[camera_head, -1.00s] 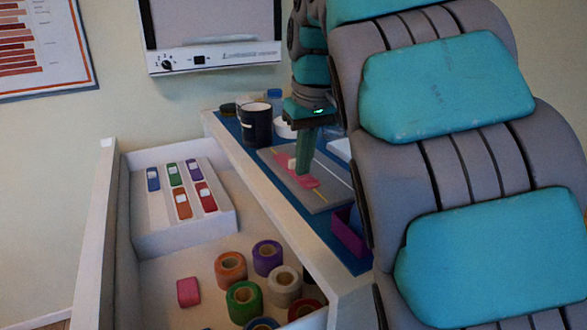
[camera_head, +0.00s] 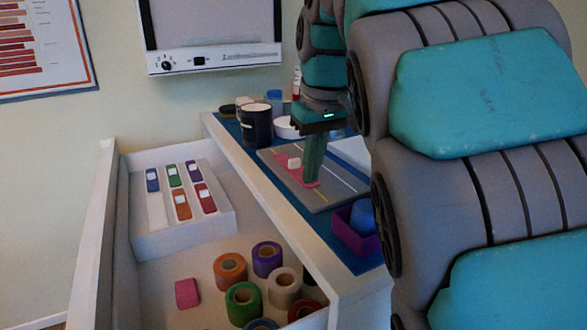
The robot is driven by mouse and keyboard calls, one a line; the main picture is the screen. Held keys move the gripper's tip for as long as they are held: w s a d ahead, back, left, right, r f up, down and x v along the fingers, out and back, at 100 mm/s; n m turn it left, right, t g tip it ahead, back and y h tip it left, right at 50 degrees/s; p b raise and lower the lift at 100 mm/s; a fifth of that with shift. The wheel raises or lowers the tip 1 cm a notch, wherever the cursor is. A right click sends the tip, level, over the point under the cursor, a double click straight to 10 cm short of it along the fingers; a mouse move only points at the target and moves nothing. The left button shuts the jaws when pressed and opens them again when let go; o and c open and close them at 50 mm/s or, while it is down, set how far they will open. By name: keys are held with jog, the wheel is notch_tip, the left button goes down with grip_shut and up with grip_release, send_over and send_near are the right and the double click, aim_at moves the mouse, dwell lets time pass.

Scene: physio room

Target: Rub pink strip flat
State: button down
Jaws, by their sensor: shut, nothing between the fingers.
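The pink strip (camera_head: 290,169) lies on a grey board (camera_head: 331,198) on the blue-topped counter. The fingers hide part of the strip's right side. I cannot tell whether the strip lies fully flat.
A dark mug (camera_head: 257,126) and a white round dish (camera_head: 286,128) stand behind the board. A purple box (camera_head: 354,236) with a blue item is in front. The open drawer (camera_head: 146,243) at left holds several tape rolls. My arm fills the right side.

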jog(key=shift+s, duration=0.1)
jog(key=shift+s+d, duration=0.25)
jog(key=shift+s, duration=0.25)
jog(key=shift+w, duration=0.1)
jog(key=shift+w+a+f, duration=0.2)
jog(key=shift+w+a, duration=0.05)
jog(key=shift+w, duration=0.35)
jog(key=shift+w+a+p, duration=0.3)
jog(key=shift+w, duration=0.35)
jog(key=shift+s, duration=0.15)
